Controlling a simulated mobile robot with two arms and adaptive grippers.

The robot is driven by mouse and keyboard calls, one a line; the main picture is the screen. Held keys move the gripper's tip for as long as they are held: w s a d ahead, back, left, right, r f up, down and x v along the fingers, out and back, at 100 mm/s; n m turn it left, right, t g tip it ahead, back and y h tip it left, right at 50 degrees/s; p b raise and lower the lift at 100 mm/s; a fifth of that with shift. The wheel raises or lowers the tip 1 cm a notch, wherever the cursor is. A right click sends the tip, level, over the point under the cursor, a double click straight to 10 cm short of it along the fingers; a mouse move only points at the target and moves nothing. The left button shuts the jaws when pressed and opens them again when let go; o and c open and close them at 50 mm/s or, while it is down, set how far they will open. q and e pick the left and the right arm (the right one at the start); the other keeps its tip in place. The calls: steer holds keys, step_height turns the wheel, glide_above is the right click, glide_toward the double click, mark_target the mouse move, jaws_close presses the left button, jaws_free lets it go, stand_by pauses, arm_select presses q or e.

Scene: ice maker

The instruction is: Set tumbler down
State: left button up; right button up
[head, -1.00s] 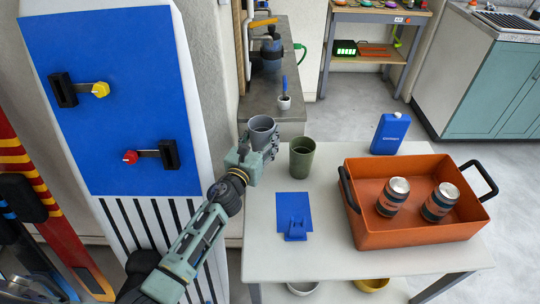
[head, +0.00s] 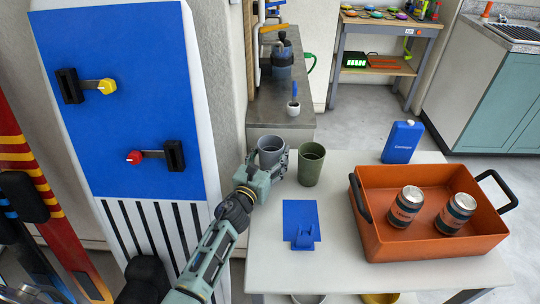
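A grey tumbler (head: 270,151) is upright at the left back edge of the white table (head: 345,240). My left gripper (head: 276,160) has its fingers around the tumbler, coming from the front left. The gripper and wrist hide the tumbler's lower part, so I cannot tell whether its base touches the table. A green tumbler (head: 311,164) stands upright just to the right, close to the gripper's fingers. My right gripper is not in view.
An orange tray (head: 400,249) with two cans (head: 404,207) fills the table's right side. A blue carton (head: 402,142) stands behind it. A blue stand (head: 301,224) lies in front of the tumblers. A blue panel with levers (head: 120,110) rises at left.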

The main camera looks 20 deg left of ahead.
arm_select(q)
steer(key=shift+o, duration=0.8)
steer(key=shift+r, duration=0.1)
steer(key=shift+r+p, duration=0.2)
steer(key=shift+p, duration=0.15)
steer(key=s, duration=0.7)
steer(key=s+a, duration=0.1)
steer(key=s, duration=0.2)
steer(key=shift+s+f, duration=0.2)
steer(key=shift+s, duration=0.1)
steer(key=shift+s+a, duration=0.1)
steer(key=shift+s, duration=0.6)
